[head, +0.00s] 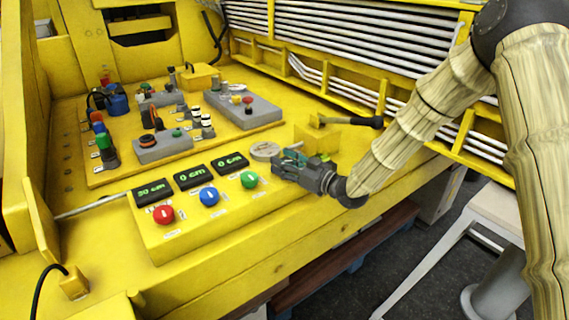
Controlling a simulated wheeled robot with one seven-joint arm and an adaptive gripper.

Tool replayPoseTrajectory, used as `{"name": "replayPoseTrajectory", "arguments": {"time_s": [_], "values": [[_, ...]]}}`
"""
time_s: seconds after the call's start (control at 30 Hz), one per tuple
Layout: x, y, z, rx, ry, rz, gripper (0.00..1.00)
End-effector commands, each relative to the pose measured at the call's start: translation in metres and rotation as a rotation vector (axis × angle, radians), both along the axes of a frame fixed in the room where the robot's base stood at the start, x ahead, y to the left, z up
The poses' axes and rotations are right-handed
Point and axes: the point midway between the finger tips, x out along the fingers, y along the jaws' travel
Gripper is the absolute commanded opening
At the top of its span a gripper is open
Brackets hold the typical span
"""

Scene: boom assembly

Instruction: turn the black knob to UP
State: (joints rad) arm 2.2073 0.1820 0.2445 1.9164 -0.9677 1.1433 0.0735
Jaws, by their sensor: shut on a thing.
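My gripper (280,165) is at the right end of the yellow control box, just right of the green knob (249,179). It is shut on the black knob, which the dark fingers hide. The knob's pointing direction and its UP mark cannot be made out. A pale round disc (265,150) lies just behind the fingertips. The red knob (163,214) and the blue knob (209,196) stand in the same row to the left.
Green-lit displays (195,176) stand behind the coloured knobs. A black-handled lever (365,121) and a yellow block (319,138) stand behind my gripper. Grey switch boxes (243,109) fill the panel farther back. A pale seat (500,208) stands at right.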

Motion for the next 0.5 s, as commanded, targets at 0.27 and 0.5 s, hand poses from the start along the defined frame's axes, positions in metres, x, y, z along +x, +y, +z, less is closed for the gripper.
{"name": "replayPoseTrajectory", "arguments": {"time_s": [0.27, 0.5], "values": [[0.0005, -0.0002, 0.0008, 0.000, -0.001, -0.001, 0.48], [0.0004, -0.0002, 0.0005, 0.000, -0.001, -0.001, 0.63]]}}
